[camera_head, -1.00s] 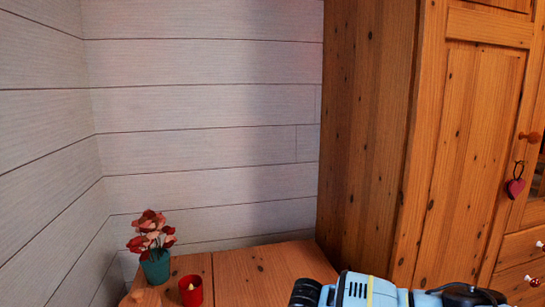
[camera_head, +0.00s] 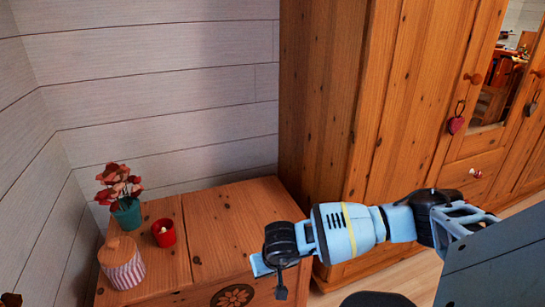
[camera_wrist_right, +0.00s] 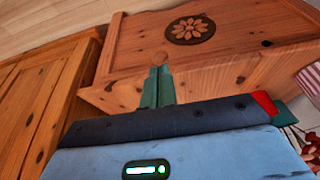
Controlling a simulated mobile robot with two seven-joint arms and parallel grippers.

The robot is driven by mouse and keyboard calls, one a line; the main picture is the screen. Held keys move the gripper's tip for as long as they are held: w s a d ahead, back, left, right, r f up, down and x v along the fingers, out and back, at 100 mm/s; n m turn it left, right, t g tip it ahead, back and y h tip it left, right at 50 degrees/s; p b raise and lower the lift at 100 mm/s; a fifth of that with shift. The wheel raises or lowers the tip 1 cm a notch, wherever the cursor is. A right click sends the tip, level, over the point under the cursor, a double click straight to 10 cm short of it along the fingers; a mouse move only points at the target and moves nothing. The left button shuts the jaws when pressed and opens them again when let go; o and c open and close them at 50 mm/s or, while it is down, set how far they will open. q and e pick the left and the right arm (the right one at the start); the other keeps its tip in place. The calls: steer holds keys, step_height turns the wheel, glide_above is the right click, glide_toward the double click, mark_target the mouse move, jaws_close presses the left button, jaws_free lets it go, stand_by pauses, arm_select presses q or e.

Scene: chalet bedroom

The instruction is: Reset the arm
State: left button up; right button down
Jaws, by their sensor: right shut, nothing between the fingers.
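My right arm (camera_head: 345,232), light blue and black, reaches in from the right in the head view. Its wrist end is over the front right part of the wooden chest. In the right wrist view my right gripper (camera_wrist_right: 157,85) shows two green fingers close together, shut and empty. They point toward the chest front with its dark flower medallion (camera_wrist_right: 190,30); I cannot tell the gap. My left gripper is not in view.
The wooden chest (camera_head: 225,215) carries a flower pot (camera_head: 127,215), a red candle cup (camera_head: 164,233) and a striped jar (camera_head: 122,265). A tall wooden wardrobe (camera_head: 330,120) with a red heart pendant (camera_head: 456,125) stands close behind my right arm. Some floor (camera_head: 330,290) shows.

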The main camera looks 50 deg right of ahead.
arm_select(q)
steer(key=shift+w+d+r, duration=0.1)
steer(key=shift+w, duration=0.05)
arm_select(e)
steer(key=shift+s+a+r, duration=0.1)
steer(key=shift+s+a, duration=0.15)
steer(key=shift+s, duration=0.15)
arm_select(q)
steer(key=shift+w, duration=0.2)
